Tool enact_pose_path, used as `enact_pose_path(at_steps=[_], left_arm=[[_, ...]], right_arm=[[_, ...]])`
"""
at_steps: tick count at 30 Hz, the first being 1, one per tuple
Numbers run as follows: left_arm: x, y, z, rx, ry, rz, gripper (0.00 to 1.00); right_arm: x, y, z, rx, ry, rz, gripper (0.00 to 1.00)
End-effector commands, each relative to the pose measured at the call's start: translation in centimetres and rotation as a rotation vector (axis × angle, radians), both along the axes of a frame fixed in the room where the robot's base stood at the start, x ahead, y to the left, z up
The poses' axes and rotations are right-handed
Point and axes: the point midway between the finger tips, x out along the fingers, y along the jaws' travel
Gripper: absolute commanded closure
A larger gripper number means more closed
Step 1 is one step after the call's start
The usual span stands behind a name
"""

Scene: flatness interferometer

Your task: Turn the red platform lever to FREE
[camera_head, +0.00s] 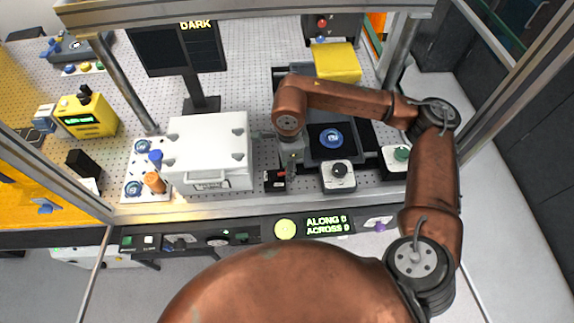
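The red platform lever (280,173) shows as a small red patch on a black block with a white label (275,185), just right of the white box. My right arm comes in from the right, and its gripper (289,163) points down right at the lever. The gripper and wrist partly cover the lever, so its exact setting cannot be read. I cannot tell whether the fingers touch it or are open or shut. My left gripper is not in view.
A white lidded box (210,140) stands just left of the gripper. A black knob (339,171) on a white base and a blue round part (331,138) are to the right. A dark monitor (180,50) reads DARK. The front panel display (326,224) reads ALONG 0, ACROSS 9.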

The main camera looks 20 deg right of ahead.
Motion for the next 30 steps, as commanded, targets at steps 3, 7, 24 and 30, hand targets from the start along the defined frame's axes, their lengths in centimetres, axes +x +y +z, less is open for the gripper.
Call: enact_pose_path(at_steps=[3, 7, 24, 30], left_arm=[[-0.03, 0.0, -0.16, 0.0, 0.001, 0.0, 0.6], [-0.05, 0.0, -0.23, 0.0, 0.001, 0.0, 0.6], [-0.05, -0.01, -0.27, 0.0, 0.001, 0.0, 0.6], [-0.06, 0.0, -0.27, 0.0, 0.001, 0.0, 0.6]], right_arm=[[-0.2, 0.06, 0.03, 0.001, -0.001, -0.051, 0.96], [-0.38, 0.08, 0.05, 0.001, -0.001, -0.09, 0.96], [-0.5, 0.12, 0.09, 0.001, -0.001, -0.12, 0.96], [-0.51, 0.12, 0.07, 0.0, -0.001, -0.119, 0.58]])
